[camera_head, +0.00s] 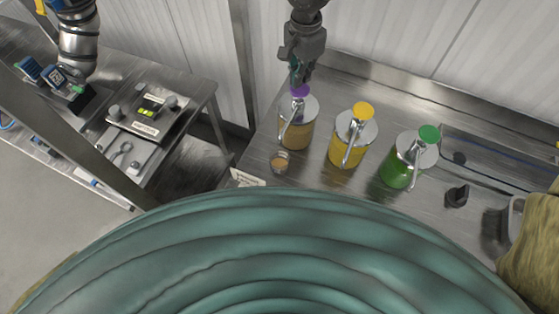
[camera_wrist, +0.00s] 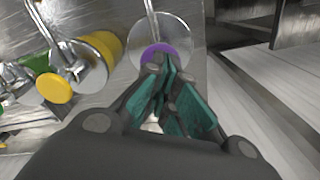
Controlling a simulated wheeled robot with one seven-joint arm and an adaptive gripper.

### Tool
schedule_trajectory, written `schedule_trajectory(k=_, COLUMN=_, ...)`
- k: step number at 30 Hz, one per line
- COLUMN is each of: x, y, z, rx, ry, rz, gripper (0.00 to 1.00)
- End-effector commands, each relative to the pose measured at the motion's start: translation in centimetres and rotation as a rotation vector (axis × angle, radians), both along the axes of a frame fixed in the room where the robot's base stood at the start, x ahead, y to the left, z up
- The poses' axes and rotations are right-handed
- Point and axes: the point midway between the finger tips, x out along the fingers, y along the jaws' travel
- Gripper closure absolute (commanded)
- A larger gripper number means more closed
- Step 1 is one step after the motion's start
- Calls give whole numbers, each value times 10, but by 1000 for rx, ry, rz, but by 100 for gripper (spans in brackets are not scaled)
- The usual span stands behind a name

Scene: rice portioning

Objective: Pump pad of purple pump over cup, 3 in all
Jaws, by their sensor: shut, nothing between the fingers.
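The purple pump (camera_head: 297,130) is a clear jar of tan liquid with a metal lid and spout, at the left of the pump row on the steel table. Its purple pad (camera_head: 300,91) also shows in the wrist view (camera_wrist: 153,50). My gripper (camera_head: 300,80) is shut and empty, pointing down with its fingertips at the pad; whether they touch it I cannot tell. In the wrist view the teal fingers (camera_wrist: 165,85) partly cover the pad. A small cup (camera_head: 280,162) with tan contents stands below the spout.
A yellow-pad pump (camera_head: 353,137) and a green-pad pump (camera_head: 410,158) stand to the right. A small dark holder (camera_head: 457,196) lies farther right. A label card (camera_head: 247,178) is left of the cup. A scale (camera_head: 148,113) sits on the left bench.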

Motion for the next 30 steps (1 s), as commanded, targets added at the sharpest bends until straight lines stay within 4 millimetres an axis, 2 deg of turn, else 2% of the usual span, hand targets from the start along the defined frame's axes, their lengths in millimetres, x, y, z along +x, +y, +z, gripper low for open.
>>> schedule_trajectory(k=17, x=0, y=0, z=0, rx=0, ry=0, rz=-1, gripper=100)
schedule_trajectory(k=30, x=0, y=0, z=-11, rx=-1, ry=1, rz=-1, gripper=100)
